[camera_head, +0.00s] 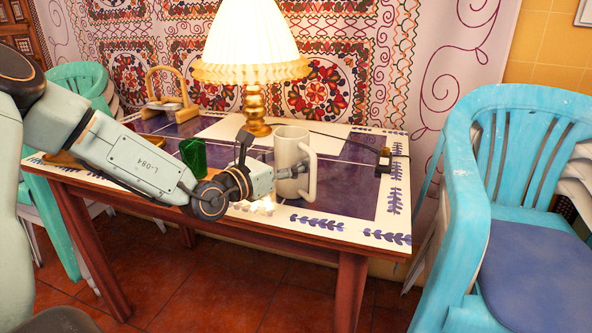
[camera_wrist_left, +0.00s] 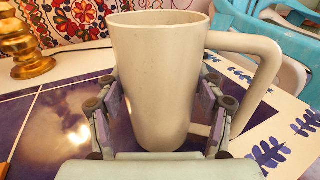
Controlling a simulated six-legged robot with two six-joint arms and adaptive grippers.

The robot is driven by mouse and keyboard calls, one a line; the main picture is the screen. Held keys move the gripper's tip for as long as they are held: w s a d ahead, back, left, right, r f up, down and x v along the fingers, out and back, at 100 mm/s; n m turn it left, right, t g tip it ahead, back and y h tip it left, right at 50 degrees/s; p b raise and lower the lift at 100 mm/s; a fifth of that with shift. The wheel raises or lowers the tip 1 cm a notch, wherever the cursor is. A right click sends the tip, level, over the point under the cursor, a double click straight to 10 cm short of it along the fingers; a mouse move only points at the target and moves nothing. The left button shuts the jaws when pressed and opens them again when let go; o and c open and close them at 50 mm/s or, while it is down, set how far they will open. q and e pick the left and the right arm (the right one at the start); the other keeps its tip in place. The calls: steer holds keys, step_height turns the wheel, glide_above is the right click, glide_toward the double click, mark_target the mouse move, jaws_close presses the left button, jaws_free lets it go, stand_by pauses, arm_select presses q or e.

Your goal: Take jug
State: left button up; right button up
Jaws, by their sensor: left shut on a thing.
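The jug (camera_head: 291,160) is a tall cream-white vessel with one large handle on its right side. It stands upright at the table's front middle in the head view. It fills the middle of the left wrist view (camera_wrist_left: 158,75), its handle to the right. My left gripper (camera_head: 279,171) reaches it from the left and is shut on its body. In the left wrist view the two fingers (camera_wrist_left: 160,108) press on either side of it. I cannot tell whether its base touches the table. My right gripper is not in view.
The table (camera_head: 345,229) has a blue and white patterned top. A lamp (camera_head: 251,45) with a brass base stands behind the jug. A green glass (camera_head: 193,155) is behind my left forearm. A wooden-handled item (camera_head: 168,95) stands back left. Turquoise chairs (camera_head: 520,130) stand at the right.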

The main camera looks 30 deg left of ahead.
arm_select(q)
steer(key=c, duration=1.1)
steer(key=shift+o, duration=0.2)
steer(key=shift+r, duration=0.15)
step_height(320, 180, up, 10)
steer(key=p, duration=0.6)
